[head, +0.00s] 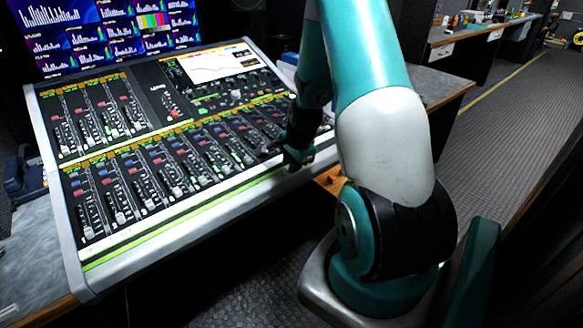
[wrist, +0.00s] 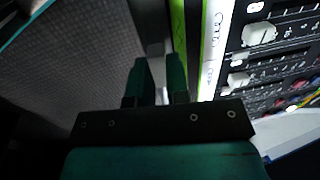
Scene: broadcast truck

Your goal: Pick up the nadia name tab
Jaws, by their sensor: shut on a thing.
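My gripper (head: 296,160) is low at the front right edge of the mixing console (head: 172,240). In the wrist view its two teal fingers (wrist: 161,75) are close together, shut on a small pale tab (wrist: 160,92). Most of the tab is hidden between the fingers, and no name can be read on it. The fingers are beside the console's green strip (wrist: 179,35) and the white strip with handwriting (wrist: 213,45). I cannot tell whether the tab touches the console.
Faders and knobs (wrist: 259,34) cover the console right beside the white strip. A screen (head: 110,28) stands behind it. A desk (head: 430,82) is at the right, with open dark floor (head: 510,150) beyond. Floor also shows below the console's front edge.

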